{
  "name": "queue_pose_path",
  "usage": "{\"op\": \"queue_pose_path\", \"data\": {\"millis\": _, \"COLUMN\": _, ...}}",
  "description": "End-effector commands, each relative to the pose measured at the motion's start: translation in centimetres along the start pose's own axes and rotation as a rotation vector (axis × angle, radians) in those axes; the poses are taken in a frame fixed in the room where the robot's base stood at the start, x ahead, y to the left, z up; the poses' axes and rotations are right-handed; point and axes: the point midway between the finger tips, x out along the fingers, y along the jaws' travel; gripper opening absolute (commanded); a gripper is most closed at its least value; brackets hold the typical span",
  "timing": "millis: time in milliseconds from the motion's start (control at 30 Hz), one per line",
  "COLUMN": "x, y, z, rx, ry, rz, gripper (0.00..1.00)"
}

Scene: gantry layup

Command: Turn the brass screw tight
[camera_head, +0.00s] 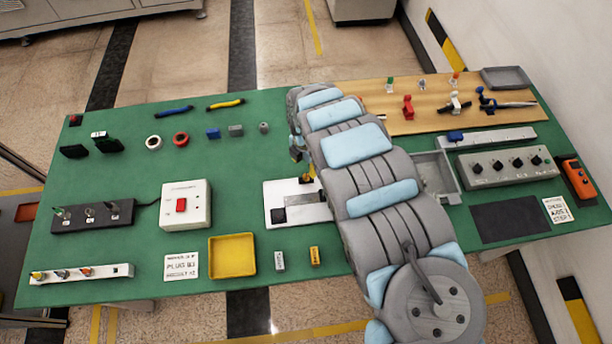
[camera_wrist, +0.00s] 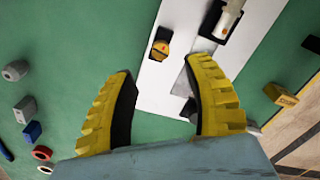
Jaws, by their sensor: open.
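The brass screw (camera_wrist: 160,48) shows in the wrist view as a slotted brass-coloured head on a small dark base on the white plate (camera_wrist: 157,86). My gripper (camera_wrist: 163,67) is open and empty, with its two yellow ridged fingers spread wide. In the picture the screw head lies just beyond the gap between the fingertips; I cannot tell the height between them. A grey strip (camera_wrist: 181,84) lies beside the screw on the plate.
A pale cylinder on a dark block (camera_wrist: 228,22) stands on the plate near the right finger. A black block (camera_head: 279,215) sits on the plate's left part. A yellow tray (camera_head: 232,236) and a white switch box (camera_head: 186,204) are to the left.

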Motion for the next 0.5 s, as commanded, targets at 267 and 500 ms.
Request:
{"op": "queue_pose_path", "data": {"millis": 267, "x": 4.4, "y": -0.1, "z": -0.3, "rx": -0.001, "ry": 0.005, "rz": -0.004, "gripper": 0.52}}
{"op": "queue_pose_path", "data": {"millis": 500, "x": 6.4, "y": -0.1, "z": -0.2, "rx": 0.0, "ry": 0.003, "rz": -0.002, "gripper": 0.52}}
